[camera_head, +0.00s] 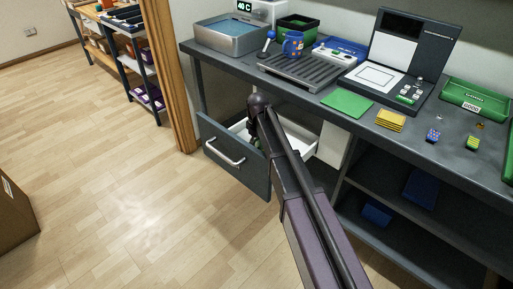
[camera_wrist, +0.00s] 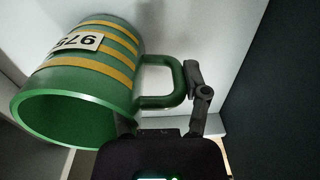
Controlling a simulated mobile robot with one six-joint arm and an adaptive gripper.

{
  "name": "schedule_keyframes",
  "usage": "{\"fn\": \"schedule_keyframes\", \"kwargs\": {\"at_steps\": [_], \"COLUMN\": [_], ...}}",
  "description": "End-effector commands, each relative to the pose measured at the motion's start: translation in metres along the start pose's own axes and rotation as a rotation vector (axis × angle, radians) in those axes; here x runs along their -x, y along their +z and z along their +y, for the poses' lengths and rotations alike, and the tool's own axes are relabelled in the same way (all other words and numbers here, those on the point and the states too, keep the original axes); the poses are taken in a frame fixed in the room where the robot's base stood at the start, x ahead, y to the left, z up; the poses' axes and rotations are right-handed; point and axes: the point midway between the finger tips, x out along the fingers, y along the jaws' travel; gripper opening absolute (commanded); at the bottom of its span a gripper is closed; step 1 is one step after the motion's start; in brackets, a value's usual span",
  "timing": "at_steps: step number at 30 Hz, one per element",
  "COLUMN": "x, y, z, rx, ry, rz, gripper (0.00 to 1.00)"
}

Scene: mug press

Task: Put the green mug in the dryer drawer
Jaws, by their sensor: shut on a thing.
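The green mug (camera_wrist: 95,78) has yellow stripes and a white label, and fills the left of the wrist view. It lies tilted, with its open mouth toward the lower left. My gripper (camera_wrist: 160,98) is shut on it at the handle side, one finger by the handle and the other largely hidden behind the mug. The dryer drawer (camera_head: 226,148) is pulled open under the counter, with a dark front and white inside. My arm reaches down over the drawer and hides most of the gripper and mug in the head view. Whether the mug touches the drawer floor I cannot tell.
A wooden post (camera_head: 168,75) stands left of the drawer.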

Motion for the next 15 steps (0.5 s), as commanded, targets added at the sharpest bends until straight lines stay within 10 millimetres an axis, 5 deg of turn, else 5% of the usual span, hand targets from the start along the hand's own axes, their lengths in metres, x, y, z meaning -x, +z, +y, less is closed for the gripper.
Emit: {"fn": "schedule_keyframes", "kwargs": {"at_steps": [14, 15], "x": [-0.0042, -0.0032], "y": [0.0000, 0.0001], "z": [0.0003, 0.0001], "rx": [0.000, 0.000], "ry": [0.000, 0.000], "rz": [0.000, 0.000], "gripper": [0.00, 0.68]}}
